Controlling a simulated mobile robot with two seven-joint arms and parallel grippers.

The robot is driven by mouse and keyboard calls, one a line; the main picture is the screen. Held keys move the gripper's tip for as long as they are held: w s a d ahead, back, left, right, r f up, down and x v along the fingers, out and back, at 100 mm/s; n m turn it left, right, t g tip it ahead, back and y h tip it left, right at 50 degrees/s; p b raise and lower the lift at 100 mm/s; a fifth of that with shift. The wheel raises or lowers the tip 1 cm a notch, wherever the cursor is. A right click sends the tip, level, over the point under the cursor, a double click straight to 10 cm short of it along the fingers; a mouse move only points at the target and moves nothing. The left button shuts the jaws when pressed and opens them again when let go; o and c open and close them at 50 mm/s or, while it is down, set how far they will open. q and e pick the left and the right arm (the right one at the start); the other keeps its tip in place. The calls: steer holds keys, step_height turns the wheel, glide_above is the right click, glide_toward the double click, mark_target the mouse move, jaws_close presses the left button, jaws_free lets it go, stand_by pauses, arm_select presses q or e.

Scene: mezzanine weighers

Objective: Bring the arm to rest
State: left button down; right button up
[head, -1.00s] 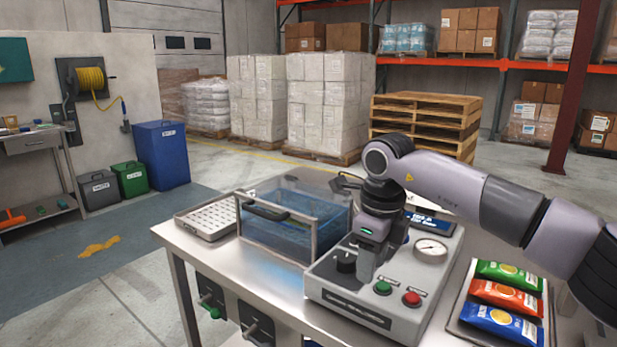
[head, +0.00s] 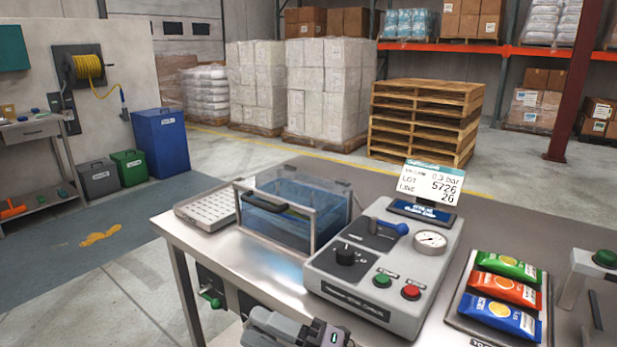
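My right gripper (head: 272,326) shows at the bottom edge, in front of the steel table (head: 187,243) and below the control console (head: 375,308). It is clear of the console and partly cut off by the frame, and I cannot make out a gap between its fingers. Nothing is seen held in it. My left gripper is out of view. The console has a blue-handled lever (head: 390,227), a black knob (head: 345,254), a green button (head: 382,281), a red button (head: 411,292) and a pressure gauge (head: 430,240).
A clear-lidded chamber (head: 325,222) and a perforated tray (head: 203,211) stand left of the console. A tray (head: 463,322) with green, red and blue packets lies to its right. A small label display (head: 432,185) shows above the console.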

steer(key=s+d+f+m+t+h, duration=0.35)
steer(key=d+f+m+h, duration=0.55)
steer(key=m, duration=0.3)
steer(key=s+d+f+m+t+h, duration=0.2)
steer(key=d+f+m+t+h, duration=0.4)
steer(key=d+f+m, duration=0.5)
steer(key=s+d+f+m+g+h, duration=0.1)
steer(key=s+d+f+m+g, duration=0.1)
steer(key=s, duration=0.3)
steer(key=s+d+f+m+g+h+p, duration=0.1)
steer(key=s+d+f+m+g+h, duration=0.1)
steer(key=s+d+f+m+g, duration=0.1)
steer(key=shift+s+d+f, duration=0.45)
steer(key=shift+s+d, duration=0.35)
steer(key=shift+s, duration=0.2)
steer(key=shift+g, duration=0.25)
steer(key=shift+c, duration=0.3)
